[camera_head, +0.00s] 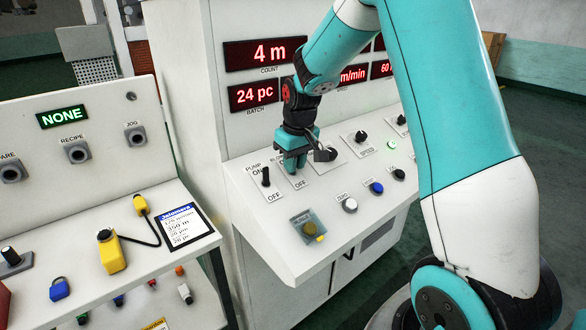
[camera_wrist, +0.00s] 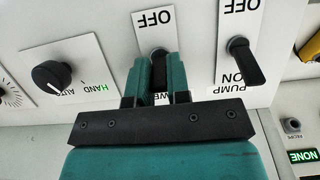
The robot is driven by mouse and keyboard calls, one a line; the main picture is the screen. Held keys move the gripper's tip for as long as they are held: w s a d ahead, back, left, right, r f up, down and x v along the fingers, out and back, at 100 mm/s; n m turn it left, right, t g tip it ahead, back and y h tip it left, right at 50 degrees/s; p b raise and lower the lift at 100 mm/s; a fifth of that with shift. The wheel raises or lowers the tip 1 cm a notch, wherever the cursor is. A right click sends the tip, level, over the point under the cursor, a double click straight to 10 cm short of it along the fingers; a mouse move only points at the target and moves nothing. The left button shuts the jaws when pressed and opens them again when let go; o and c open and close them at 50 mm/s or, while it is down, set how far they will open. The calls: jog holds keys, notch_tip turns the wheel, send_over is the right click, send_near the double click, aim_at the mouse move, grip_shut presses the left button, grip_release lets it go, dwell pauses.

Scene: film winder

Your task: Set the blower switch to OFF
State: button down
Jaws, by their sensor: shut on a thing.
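The blower switch is a black lever (camera_wrist: 158,55) on a white plate (camera_wrist: 152,18) marked OFF at the top of the wrist view. My gripper (camera_wrist: 160,75) is shut on this lever, with one teal finger on each side. The lever's base shows on the OFF side of the fingers, and the rest runs between them toward the partly hidden name label. Its exact tilt is hard to tell. In the head view my gripper (camera_head: 292,165) comes down over the plate and hides the lever; the plate's OFF mark (camera_head: 301,184) shows just in front.
The pump switch (camera_head: 265,176) stands close to the left, its lever toward ON; it also shows in the wrist view (camera_wrist: 243,62). A HAND/AUTO knob (camera_wrist: 52,75) sits on the other side. A covered button (camera_head: 308,228) and a white zero button (camera_head: 349,205) lie nearer the front edge.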

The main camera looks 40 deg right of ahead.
jog(key=t+b, duration=0.2)
jog(key=b, duration=0.2)
jog(key=s+f+t+b, duration=0.1)
jog(key=t+b, duration=0.1)
jog(key=b, duration=0.2)
jog(key=t+b, duration=0.2)
jog(key=b, duration=0.1)
jog(key=shift+s+d+f+b, duration=0.1)
jog(key=shift+s+f+b, duration=0.15)
jog(key=shift+b, duration=0.15)
jog(key=t+b, duration=0.2)
jog(key=b, duration=0.2)
jog(key=shift+s, duration=0.15)
jog(key=shift+r+b, duration=0.1)
jog(key=shift+b, duration=0.3)
jog(key=shift+r+t, duration=0.15)
jog(key=shift+t, duration=0.15)
jog(key=c, duration=1.1)
grip_release()
jog(key=shift+s, duration=0.1)
